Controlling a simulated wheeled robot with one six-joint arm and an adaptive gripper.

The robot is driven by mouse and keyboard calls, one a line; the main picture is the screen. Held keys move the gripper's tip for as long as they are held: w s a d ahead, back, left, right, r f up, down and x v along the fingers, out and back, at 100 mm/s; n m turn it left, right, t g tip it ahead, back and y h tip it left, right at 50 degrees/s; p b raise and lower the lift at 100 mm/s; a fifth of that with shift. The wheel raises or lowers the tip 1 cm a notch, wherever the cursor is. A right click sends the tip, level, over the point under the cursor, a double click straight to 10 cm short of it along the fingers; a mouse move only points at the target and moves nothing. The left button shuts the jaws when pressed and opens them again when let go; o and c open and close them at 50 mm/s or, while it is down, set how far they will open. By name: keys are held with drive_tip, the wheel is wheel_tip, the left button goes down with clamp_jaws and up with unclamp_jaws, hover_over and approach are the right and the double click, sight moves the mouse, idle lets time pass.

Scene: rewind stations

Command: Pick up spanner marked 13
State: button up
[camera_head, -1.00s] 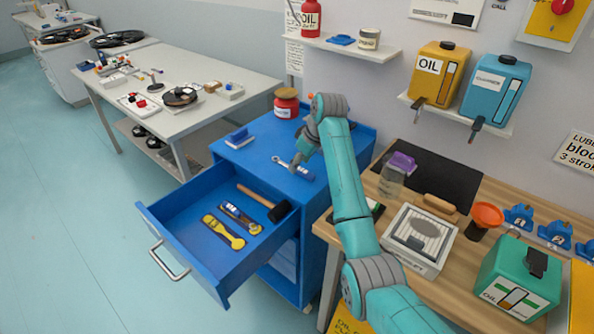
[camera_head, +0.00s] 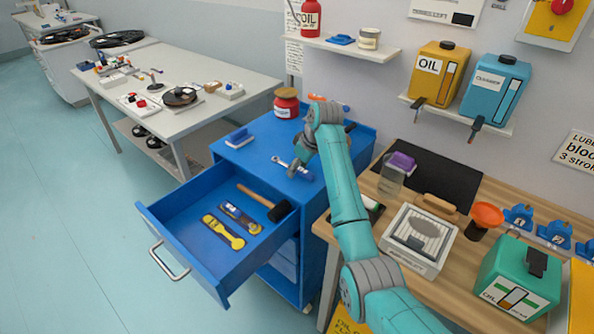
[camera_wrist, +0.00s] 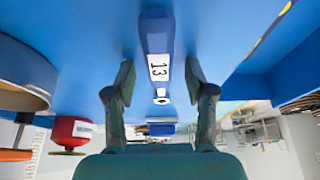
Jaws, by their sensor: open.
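The spanner marked 13 lies on the blue cabinet top (camera_head: 258,156); its shiny end (camera_head: 280,161) shows beside my gripper in the head view. In the wrist view the spanner (camera_wrist: 157,38) has a blue handle with a white "13" label, and it lies between my two fingers. My gripper (camera_wrist: 160,80) is open and empty, with one finger on each side of the spanner. In the head view my gripper (camera_head: 293,169) is low over the cabinet top and partly covers the spanner. I cannot tell whether the fingers touch it.
A red jar (camera_head: 287,103) and a blue-and-white block (camera_head: 238,137) stand on the same top. The open drawer (camera_head: 205,260) below holds a mallet (camera_head: 262,203) and two yellow-marked tools (camera_head: 224,232). A wooden bench with several items is at right.

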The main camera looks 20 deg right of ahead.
clamp_jaws()
idle(0.4)
